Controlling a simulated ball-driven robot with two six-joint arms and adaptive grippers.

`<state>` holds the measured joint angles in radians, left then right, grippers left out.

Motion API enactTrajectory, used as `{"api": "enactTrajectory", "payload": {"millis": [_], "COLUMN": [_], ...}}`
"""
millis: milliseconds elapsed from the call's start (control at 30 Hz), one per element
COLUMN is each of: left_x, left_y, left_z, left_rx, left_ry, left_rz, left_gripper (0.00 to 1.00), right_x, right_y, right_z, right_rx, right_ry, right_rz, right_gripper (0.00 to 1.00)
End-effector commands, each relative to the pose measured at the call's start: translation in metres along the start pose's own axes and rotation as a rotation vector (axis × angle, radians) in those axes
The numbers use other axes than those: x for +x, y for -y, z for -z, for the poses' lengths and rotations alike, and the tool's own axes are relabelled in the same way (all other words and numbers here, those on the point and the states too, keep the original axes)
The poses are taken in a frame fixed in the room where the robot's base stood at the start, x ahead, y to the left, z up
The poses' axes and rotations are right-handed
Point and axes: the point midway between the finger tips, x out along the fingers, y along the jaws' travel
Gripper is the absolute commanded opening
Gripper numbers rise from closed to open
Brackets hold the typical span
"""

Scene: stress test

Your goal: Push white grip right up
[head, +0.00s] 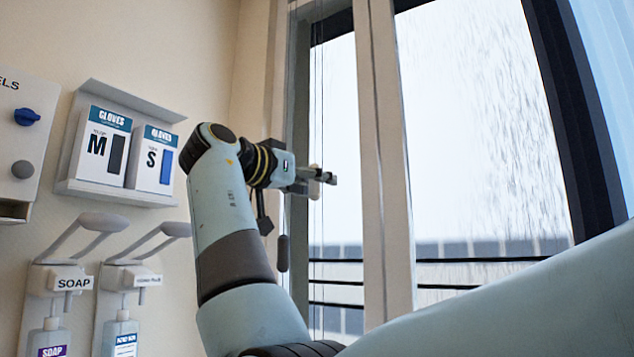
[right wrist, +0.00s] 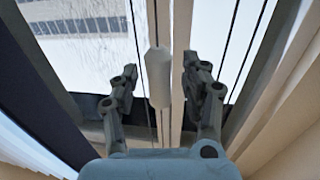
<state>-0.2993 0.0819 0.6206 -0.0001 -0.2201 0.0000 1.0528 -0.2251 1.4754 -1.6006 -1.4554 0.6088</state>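The white grip (right wrist: 158,76) is a pale upright cylinder in the right wrist view, in front of the window frame. My right gripper (right wrist: 163,68) is open, with one finger on each side of the grip and a visible gap to both. In the head view my right gripper (head: 325,176) is at the window, and a small pale piece at its fingers may be the grip, mostly hidden. I cannot tell whether the grip touches the palm. My left gripper is not in view.
The window frame (head: 385,150) and thin cords (right wrist: 231,45) are close to the right gripper. A glove holder (head: 125,190) and soap dispensers (head: 50,335) are on the wall at the left. A light blue curtain (head: 610,70) hangs at the far right.

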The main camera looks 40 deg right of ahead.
Motion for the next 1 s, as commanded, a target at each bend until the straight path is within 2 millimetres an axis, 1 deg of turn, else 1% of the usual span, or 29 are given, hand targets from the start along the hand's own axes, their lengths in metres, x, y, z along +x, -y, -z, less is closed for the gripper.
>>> {"api": "enactTrajectory", "payload": {"millis": [33,367,1000], "left_x": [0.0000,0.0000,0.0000], "left_y": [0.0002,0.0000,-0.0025], "left_z": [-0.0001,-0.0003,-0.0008], "left_rx": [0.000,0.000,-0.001], "left_ry": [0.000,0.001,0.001], "left_rz": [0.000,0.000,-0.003], "left_gripper": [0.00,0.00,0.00], "right_x": [0.0001,0.0002,-0.0006], "right_y": [0.0000,0.0000,0.0003], "right_z": [-0.0001,0.0000,-0.0005], "right_rx": [0.000,0.000,0.000], "right_ry": [0.000,0.000,0.002], "right_rz": [0.000,0.000,0.001], "right_gripper": [0.44,0.01,0.00]}}
